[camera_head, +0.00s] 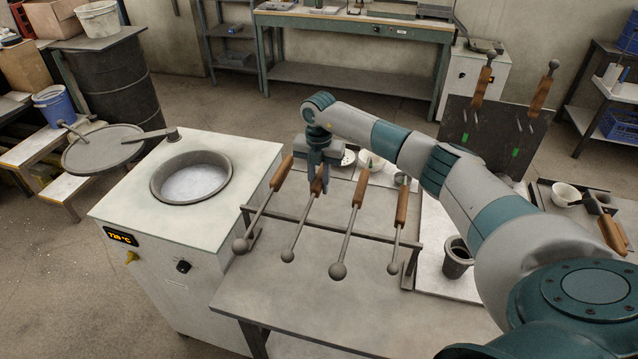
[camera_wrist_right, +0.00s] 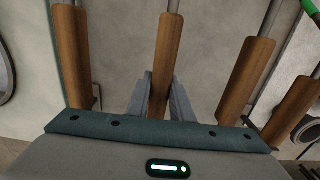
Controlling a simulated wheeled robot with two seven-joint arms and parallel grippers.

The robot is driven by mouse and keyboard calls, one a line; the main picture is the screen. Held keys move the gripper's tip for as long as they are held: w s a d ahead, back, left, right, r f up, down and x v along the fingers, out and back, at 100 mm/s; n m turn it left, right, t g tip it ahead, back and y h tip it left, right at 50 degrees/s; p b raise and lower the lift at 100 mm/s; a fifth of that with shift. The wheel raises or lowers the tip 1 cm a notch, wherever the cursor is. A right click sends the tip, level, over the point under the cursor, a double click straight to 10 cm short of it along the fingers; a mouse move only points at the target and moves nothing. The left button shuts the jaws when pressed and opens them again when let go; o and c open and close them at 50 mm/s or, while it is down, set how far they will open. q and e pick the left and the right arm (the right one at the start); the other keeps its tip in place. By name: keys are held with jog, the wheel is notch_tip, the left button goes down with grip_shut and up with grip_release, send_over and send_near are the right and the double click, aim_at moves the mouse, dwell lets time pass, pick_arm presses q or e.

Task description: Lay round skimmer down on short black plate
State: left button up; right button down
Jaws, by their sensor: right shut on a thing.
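My right gripper (camera_head: 318,188) is shut on the wooden handle of a long tool (camera_head: 298,236), second from the left on a low metal rack. In the right wrist view the fingers (camera_wrist_right: 160,98) close around this handle (camera_wrist_right: 166,55). The tool's thin rod slopes down over the rack's front bar to a small rounded grey head. I cannot tell from its head whether it is the round skimmer. A dark upright plate (camera_head: 482,135) stands at the upper right, with wooden handles above its top edge and green marks on its face; I cannot tell whether it is the short black plate. My left gripper is out of view.
Other wooden-handled tools (camera_head: 348,225) rest close on both sides of the held one. A white furnace (camera_head: 130,203) with a round opening stands left. Small bowls (camera_head: 376,162) sit behind the rack, and a dark cup (camera_head: 456,262) is at right. The front tabletop (camera_head: 290,295) is clear.

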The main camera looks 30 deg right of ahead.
jog(key=shift+f, duration=0.2)
dwell(0.4)
jog(key=c, duration=1.5)
grip_release()
jog(key=shift+s+f, duration=0.1)
jog(key=shift+r+b, duration=0.5)
jog(key=shift+r, duration=0.3)
notch_tip(320, 180, up, 16)
jog(key=b, duration=0.5)
jog(key=shift+a, duration=0.1)
